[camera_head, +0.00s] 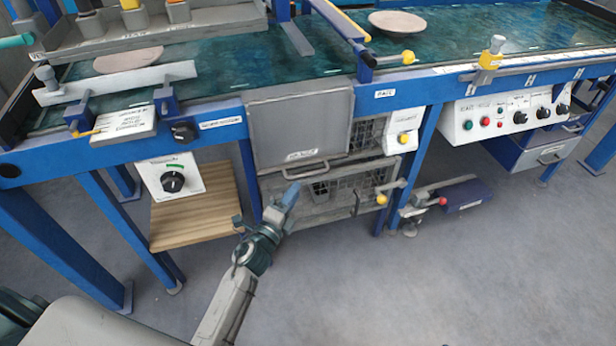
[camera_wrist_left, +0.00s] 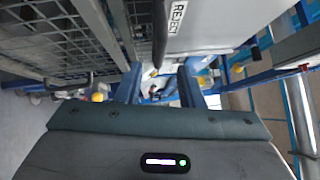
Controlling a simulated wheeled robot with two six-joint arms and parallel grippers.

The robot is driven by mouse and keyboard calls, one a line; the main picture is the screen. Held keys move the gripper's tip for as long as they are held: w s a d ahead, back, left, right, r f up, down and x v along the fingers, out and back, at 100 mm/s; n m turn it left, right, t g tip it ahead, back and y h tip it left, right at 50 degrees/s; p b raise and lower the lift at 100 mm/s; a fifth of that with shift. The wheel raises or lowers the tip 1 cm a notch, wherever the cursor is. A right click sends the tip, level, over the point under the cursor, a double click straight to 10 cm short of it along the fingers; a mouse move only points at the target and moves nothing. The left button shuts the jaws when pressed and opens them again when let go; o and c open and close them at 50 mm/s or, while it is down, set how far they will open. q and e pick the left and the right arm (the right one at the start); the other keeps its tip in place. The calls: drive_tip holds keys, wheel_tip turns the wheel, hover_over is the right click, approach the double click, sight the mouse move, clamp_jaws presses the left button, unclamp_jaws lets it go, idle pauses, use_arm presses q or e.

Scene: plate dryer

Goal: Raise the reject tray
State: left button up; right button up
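The reject tray appears as a plain grey panel (camera_head: 298,122) hanging under the conveyor's front rail, with a small label and a handle (camera_head: 306,169) along its lower edge. In the left wrist view, a pale panel (camera_wrist_left: 205,35) reading REJECT fills the top centre. My left gripper (camera_head: 290,193) is just below the panel's lower edge in the head view, pointing up toward it. In the left wrist view its two blue fingers (camera_wrist_left: 160,80) stand apart with nothing visible gripped between them. Whether a finger touches the panel cannot be told. My right gripper is not in view.
A wire basket (camera_head: 338,190) sits behind and below the panel; its mesh fills the wrist view's left (camera_wrist_left: 55,35). A yellow knob (camera_head: 382,199) is right of it. A wooden shelf (camera_head: 192,210) and blue legs stand left. The front floor is clear.

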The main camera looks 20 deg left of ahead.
sight(306, 175)
use_arm(q)
drive_tip(key=x, duration=0.7)
drive_tip(key=shift+w, duration=0.35)
clamp_jaws()
